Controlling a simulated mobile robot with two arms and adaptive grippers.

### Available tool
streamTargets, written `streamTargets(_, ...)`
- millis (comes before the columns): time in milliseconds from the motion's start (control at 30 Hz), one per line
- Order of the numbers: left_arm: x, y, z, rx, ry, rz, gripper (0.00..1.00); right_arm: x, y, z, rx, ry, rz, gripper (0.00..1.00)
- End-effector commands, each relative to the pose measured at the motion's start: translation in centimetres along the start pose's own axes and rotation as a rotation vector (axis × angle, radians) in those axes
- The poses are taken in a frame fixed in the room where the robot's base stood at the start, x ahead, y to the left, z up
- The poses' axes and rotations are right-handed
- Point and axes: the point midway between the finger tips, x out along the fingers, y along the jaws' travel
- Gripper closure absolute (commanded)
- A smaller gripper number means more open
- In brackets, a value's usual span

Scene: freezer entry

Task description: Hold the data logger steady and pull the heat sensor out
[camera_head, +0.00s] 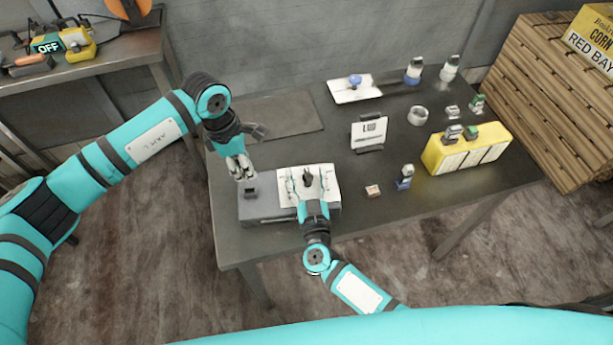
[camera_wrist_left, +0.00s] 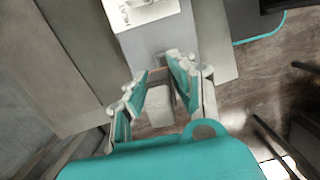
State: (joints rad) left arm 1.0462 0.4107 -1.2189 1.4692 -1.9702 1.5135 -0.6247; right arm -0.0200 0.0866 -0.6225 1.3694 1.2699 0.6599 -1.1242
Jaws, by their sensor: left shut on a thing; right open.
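The data logger (camera_head: 262,212) is a grey box with a white labelled top, near the table's front left edge. My left gripper (camera_head: 243,178) comes down on its left end and is shut on a grey part there. In the left wrist view the fingers (camera_wrist_left: 157,92) stand either side of the grey end of the logger (camera_wrist_left: 150,45). My right gripper (camera_head: 311,190) is open over the white top. A small dark upright piece (camera_head: 307,177), seemingly the heat sensor, shows near its fingertips. I cannot tell whether the fingers touch it; the arm hides part of the logger.
Behind the logger lies a dark mat (camera_head: 280,118). To the right stand a small white sign (camera_head: 369,132), a yellow case (camera_head: 468,151) and a small blue bottle (camera_head: 404,177). A white tray (camera_head: 354,89) and bottles are at the back. Bare tabletop lies around them.

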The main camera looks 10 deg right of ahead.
Motion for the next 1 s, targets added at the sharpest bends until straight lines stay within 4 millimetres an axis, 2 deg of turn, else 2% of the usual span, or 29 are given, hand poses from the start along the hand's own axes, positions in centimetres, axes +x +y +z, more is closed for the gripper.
streamTargets(1000,-1.7,0.0,0.3,0.0,0.0,0.0,1.0,-4.2,0.0,-0.1,-0.001,-0.001,0.0,0.34)
